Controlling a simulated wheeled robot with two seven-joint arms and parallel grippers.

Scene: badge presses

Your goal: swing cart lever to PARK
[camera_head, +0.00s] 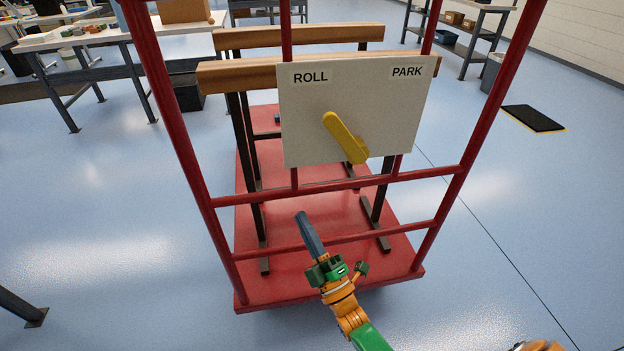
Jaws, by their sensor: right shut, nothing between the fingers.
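The yellow lever (344,136) is on a pale panel (300,140) fixed to the red frame of the cart (325,275). The panel reads ROLL at its upper left and PARK at its upper right. The lever slants from lower right to upper left, its upper end toward the ROLL side. My right gripper (302,217) is shut and empty, its dark fingers pointing up. In the picture it is below the panel, in front of the cart's lower rails, apart from the lever. My left gripper is out of view.
Red uprights and cross rails (335,240) surround the panel. Behind it, a trestle with wooden beams (300,35) stands on the cart. A workbench (95,38) is at the back left, a shelf (458,48) and a black mat (533,119) at the right.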

